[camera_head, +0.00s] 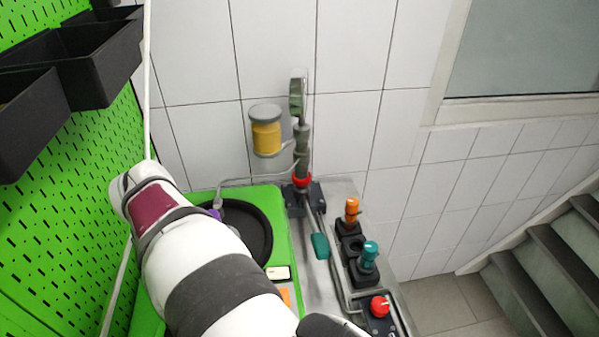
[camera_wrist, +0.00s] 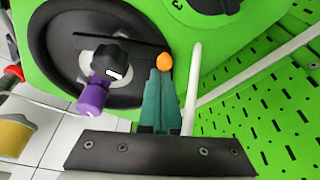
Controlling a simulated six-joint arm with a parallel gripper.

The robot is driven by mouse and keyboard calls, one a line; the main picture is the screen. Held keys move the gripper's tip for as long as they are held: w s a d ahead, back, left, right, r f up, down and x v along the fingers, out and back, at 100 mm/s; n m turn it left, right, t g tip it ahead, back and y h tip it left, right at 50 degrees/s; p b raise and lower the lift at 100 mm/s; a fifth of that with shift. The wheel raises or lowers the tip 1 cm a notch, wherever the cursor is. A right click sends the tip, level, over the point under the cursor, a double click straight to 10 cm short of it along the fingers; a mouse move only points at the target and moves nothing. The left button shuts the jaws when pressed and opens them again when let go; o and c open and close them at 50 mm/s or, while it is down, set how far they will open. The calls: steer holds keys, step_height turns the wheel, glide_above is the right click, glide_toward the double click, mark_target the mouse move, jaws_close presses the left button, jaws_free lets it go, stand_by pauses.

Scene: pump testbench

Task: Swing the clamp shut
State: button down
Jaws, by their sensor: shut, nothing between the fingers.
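In the wrist view my gripper (camera_wrist: 160,73) is shut, its teal fingers together with nothing between them. An orange ball (camera_wrist: 164,61) shows right at the fingertips; I cannot tell whether they touch. A thin dark bar (camera_wrist: 120,41), perhaps the clamp arm, runs across the black round dish (camera_wrist: 40,45) towards the ball. A black knob (camera_wrist: 108,59) with a purple cylinder (camera_wrist: 92,96) sits over a pale disc in the dish. In the head view the purple part (camera_head: 214,214) shows only slightly beside the dish (camera_head: 262,238); my arm hides the gripper and ball.
A white pole (camera_wrist: 191,85) stands close right of the fingers in the wrist view, before the green pegboard (camera_wrist: 270,110). In the head view, orange (camera_head: 352,207), teal (camera_head: 370,252) and red (camera_head: 380,306) knobs stand at right. A pipe with a yellow canister (camera_head: 266,137) stands behind.

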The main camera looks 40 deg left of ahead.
steer(key=shift+d, duration=0.1)
steer(key=shift+s+d, duration=0.25)
steer(key=shift+d, duration=0.25)
steer(key=shift+s+d, duration=0.2)
steer(key=shift+d, duration=1.55)
steer(key=shift+w+d, duration=0.2)
steer(key=shift+d, duration=0.2)
